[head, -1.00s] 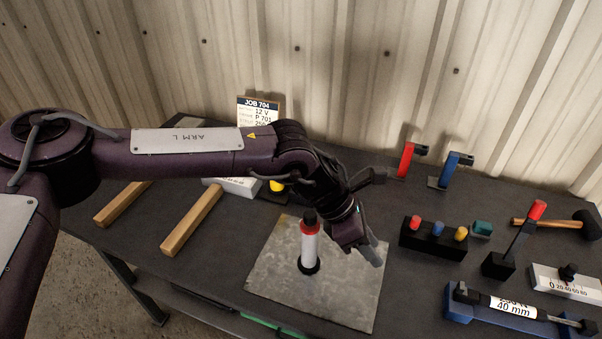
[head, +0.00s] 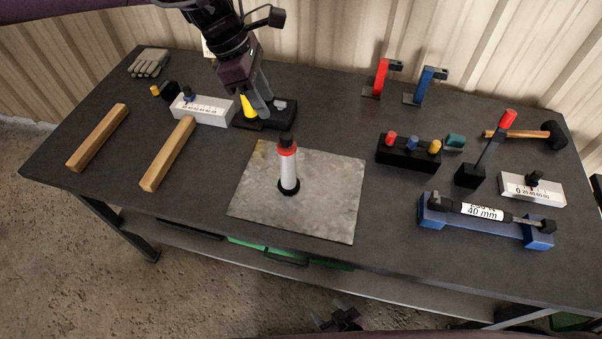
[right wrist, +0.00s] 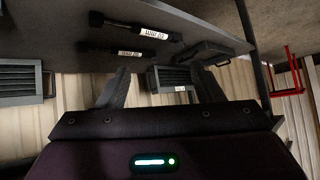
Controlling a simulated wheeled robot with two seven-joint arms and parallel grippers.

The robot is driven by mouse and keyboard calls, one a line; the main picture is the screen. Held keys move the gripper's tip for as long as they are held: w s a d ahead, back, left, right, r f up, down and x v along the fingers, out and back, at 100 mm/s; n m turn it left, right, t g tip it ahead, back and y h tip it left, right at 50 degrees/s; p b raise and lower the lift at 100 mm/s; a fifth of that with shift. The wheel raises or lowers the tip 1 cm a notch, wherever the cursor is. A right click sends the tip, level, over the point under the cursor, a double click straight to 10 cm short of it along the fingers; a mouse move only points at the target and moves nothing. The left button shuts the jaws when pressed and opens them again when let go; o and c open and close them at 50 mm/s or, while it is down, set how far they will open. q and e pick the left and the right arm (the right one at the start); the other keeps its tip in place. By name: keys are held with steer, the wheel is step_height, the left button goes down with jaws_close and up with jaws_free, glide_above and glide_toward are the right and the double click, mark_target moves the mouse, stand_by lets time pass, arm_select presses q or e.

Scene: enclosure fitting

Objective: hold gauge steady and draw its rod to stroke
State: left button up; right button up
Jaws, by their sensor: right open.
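The gauge, a black cylinder with a white label ending in 40 mm (head: 481,212), lies in a blue cradle (head: 433,214) at the right of the table. Its thin rod end points right. My left gripper (head: 262,108) is at the back left-centre, by a yellow cone (head: 247,106) on a black base, far from the gauge. Whether its fingers are apart is unclear. My right gripper (head: 338,318) shows at the bottom edge, below the table front. In the right wrist view its two fingers (right wrist: 161,88) stand apart with nothing between them.
A red-topped white cylinder (head: 287,170) stands on a metal plate (head: 330,205). A slider block (head: 532,190), red-handled lever (head: 490,150) and three-button block (head: 408,154) are near the gauge. Two wooden bars (head: 168,155) lie left. In the right wrist view, labelled black cylinders (right wrist: 135,27) lie on a dark surface.

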steer(key=w+a+r+t+y, duration=0.3)
steer(key=a+r, duration=0.3)
steer(key=r, duration=0.7)
steer(key=w+a+r+m+t+y, duration=0.1)
steer(key=w+a+r+t+y, duration=0.15)
steer(key=a+r, duration=0.65)
steer(key=w+a+r+t+y, duration=0.2)
steer(key=a+r+t+y, duration=0.15)
steer(key=r, duration=1.25)
steer(key=n+g+h, duration=0.2)
steer(key=n+h, duration=0.1)
steer(key=h, duration=0.1)
glide_toward(292, 165)
steer(key=x, duration=0.5)
steer(key=shift+a, duration=0.5)
steer(key=shift+w+d+h, duration=0.15)
steer(key=shift+w+h, duration=0.15)
steer(key=shift+w, duration=0.3)
steer(key=x, duration=0.6)
steer(key=shift+w, duration=0.1)
steer(key=shift+w+a, duration=0.35)
